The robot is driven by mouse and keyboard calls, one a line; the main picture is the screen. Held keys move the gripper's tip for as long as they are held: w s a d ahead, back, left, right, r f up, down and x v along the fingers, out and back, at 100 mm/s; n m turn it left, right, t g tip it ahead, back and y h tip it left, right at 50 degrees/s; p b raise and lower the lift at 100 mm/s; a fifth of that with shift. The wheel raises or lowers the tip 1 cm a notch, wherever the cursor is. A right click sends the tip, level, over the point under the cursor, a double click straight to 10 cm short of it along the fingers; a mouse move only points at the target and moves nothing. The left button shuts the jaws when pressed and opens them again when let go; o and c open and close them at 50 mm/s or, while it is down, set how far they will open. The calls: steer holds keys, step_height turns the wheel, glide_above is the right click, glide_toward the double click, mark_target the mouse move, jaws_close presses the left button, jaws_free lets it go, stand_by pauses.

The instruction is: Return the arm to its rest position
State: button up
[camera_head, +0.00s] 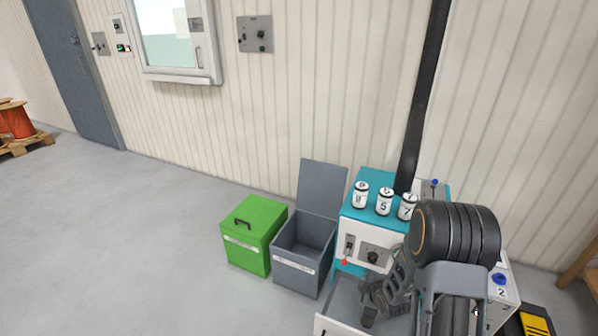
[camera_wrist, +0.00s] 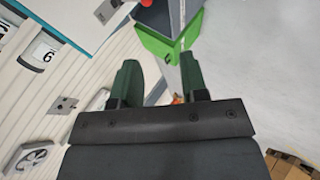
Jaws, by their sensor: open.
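My arm shows at the lower right of the head view, folded in front of a white and teal cabinet (camera_head: 357,228). My gripper (camera_wrist: 158,65) shows in the wrist view with its two dark green fingers apart and nothing between them. In the head view the gripper end of the arm is low, by an open drawer (camera_head: 322,326) of the cabinet. The arm hides part of the drawer and of the cabinet front.
Three numbered white canisters (camera_head: 384,201) stand on the cabinet top. Left of it are an open grey bin (camera_head: 297,270) with its lid raised and a closed green box (camera_head: 247,256). A dark post rises behind the cabinet.

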step_height(320, 180, up, 14)
steer(key=m+g+h+p, duration=0.1)
steer(key=m+p, duration=0.3)
steer(key=s+a+r+m+g+p, duration=0.2)
steer(key=s+r+m+p, duration=0.2)
steer(key=s+r, duration=0.5)
steer(key=s+a+r+m+g+p, duration=0.2)
steer(key=s+r+m+p, duration=0.3)
steer(key=r, duration=1.1)
steer(key=s+a+m, duration=0.1)
steer(key=s+m, duration=0.1)
steer(key=s, duration=0.2)
steer(key=shift+s+r+g, duration=0.15)
steer(key=shift+r+g, duration=0.15)
steer(key=shift+r, duration=0.05)
